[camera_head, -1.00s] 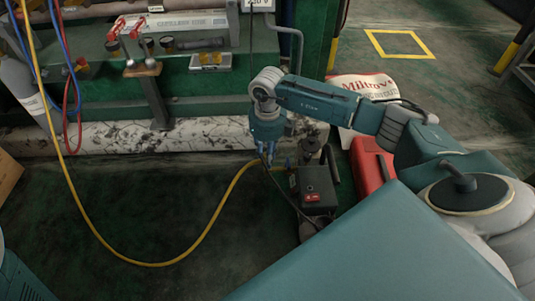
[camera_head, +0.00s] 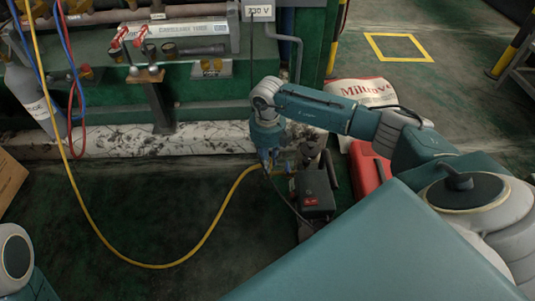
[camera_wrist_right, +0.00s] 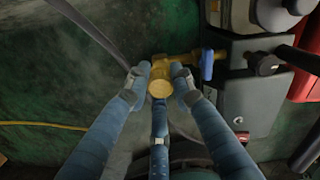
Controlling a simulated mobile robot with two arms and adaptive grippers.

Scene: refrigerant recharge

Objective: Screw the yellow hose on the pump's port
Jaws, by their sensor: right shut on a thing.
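The yellow hose (camera_head: 190,257) hangs from the upper left, loops over the floor and rises to my right gripper (camera_head: 266,163). In the right wrist view, my right gripper (camera_wrist_right: 160,86) is shut around a round brass fitting (camera_wrist_right: 160,89), which I take for the hose's end. It is right at the pump's brass port (camera_wrist_right: 183,60), which has a blue valve handle (camera_wrist_right: 207,64). I cannot tell whether the threads are engaged. The dark pump (camera_head: 315,190) stands on the floor right of the gripper. My left gripper is out of view.
A red case (camera_head: 366,170) stands right of the pump, with a white printed sack (camera_head: 362,92) behind it. A green machine frame (camera_head: 200,75) with a pale, stained base spans the back. A grey cylinder (camera_head: 35,95) stands at left.

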